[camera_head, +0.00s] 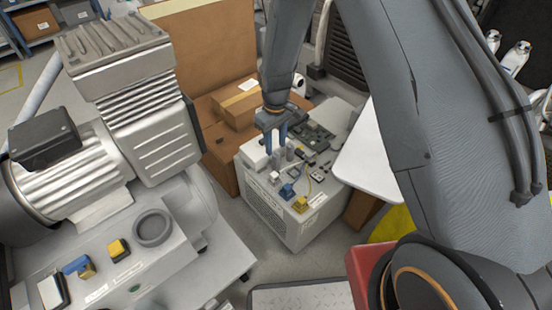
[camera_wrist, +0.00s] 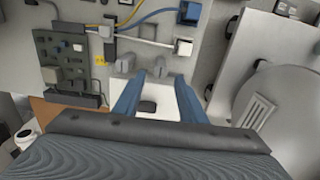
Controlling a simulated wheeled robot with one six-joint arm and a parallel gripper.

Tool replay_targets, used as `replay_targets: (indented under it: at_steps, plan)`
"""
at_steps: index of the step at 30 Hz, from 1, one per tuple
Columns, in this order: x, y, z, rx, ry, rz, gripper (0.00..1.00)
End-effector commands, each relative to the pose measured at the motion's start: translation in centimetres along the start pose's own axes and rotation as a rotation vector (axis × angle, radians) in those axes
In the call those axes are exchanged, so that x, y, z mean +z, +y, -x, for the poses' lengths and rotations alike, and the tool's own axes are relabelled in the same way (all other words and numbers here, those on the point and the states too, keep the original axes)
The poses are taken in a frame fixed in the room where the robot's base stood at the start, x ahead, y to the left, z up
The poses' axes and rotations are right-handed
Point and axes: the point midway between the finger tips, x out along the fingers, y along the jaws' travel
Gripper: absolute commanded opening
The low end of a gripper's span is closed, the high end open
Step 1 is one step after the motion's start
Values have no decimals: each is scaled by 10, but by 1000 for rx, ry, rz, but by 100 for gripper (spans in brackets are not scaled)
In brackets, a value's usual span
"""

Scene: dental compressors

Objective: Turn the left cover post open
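Two short grey posts stand side by side on top of the white compressor cabinet (camera_head: 269,206). In the head view, the left post (camera_head: 276,160) and the right post (camera_head: 290,154) are partly crowded by my gripper (camera_head: 276,138), which hangs above them and points down. In the wrist view, which is turned about, the same posts appear as the right one (camera_wrist: 160,67) and the left one (camera_wrist: 125,63). My gripper (camera_wrist: 157,88) has its two blue fingers apart, with nothing held between them. A white plate with a dark oval piece (camera_wrist: 148,106) shows between the fingers.
A green circuit board (camera_head: 316,134), a white block (camera_wrist: 184,47), a blue connector (camera_head: 287,191) and a yellow one (camera_head: 300,205) sit near the posts. Cables run across the top. A cardboard box (camera_head: 236,103) stands behind, and a large compressor (camera_head: 110,165) fills the left.

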Motion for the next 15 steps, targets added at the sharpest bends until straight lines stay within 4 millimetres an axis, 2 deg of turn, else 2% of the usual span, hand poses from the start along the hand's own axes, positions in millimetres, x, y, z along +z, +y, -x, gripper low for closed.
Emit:
replay_targets:
  at_steps: [9, 15]
  plan:
    - [1, 0, -48, -1, -2, -2, 37]
    - [1, 0, -65, 0, -1, -2, 37]
